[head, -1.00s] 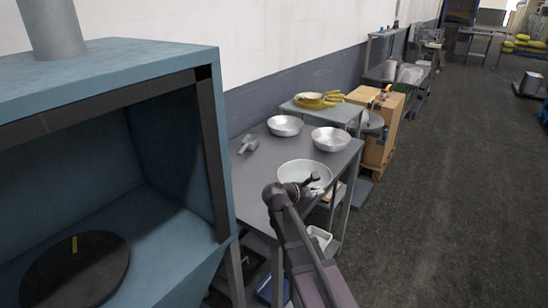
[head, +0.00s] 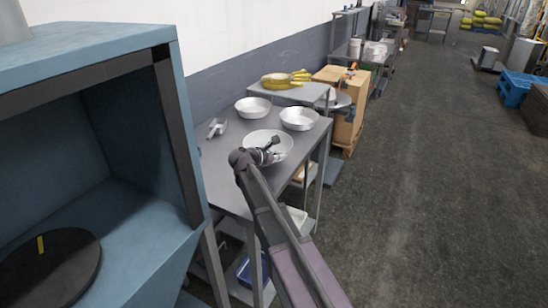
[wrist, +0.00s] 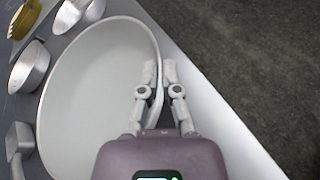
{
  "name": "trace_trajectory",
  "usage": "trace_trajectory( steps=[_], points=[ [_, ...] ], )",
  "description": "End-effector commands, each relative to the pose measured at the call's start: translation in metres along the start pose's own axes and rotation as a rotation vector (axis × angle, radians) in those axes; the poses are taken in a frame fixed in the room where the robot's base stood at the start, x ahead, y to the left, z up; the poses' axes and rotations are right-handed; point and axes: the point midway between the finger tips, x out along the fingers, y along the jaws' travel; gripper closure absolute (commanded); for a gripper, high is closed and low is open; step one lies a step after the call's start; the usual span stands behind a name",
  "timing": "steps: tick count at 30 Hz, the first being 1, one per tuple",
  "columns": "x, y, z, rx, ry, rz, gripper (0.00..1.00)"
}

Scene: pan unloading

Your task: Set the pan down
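A pale round pan (head: 262,137) is over the front part of the grey metal table (head: 222,178). In the wrist view the pan (wrist: 85,95) fills the left and centre, with its hollow side facing up. My gripper (head: 273,149) is at the pan's near rim. In the wrist view its two fingers (wrist: 159,75) lie close together on either side of the rim, shut on it. I cannot tell whether the pan's underside touches the table; it is hidden.
Two metal bowls (head: 253,107) (head: 299,119) stand behind the pan, and a metal scoop (head: 217,128) lies to its left. Bananas (head: 285,79) sit on a stand at the back. A blue oven-like cabinet (head: 105,145) is at the left. The floor at the right is open.

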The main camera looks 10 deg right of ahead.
Motion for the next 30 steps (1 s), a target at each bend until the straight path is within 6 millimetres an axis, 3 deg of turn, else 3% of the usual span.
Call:
trace_trajectory(
  steps=[3,9,23,28,30],
  points=[
    [0.012,0.022,-0.008,0.001,-0.001,0.0,1.0],
    [0.021,0.037,-0.013,0.0,-0.001,0.001,1.0],
    [0.022,0.041,-0.014,0.0,0.0,0.002,1.0],
    [0.028,0.053,-0.019,0.0,0.0,0.002,1.0],
    [0.03,0.047,-0.025,0.0,0.0,0.002,1.0]
  ],
)
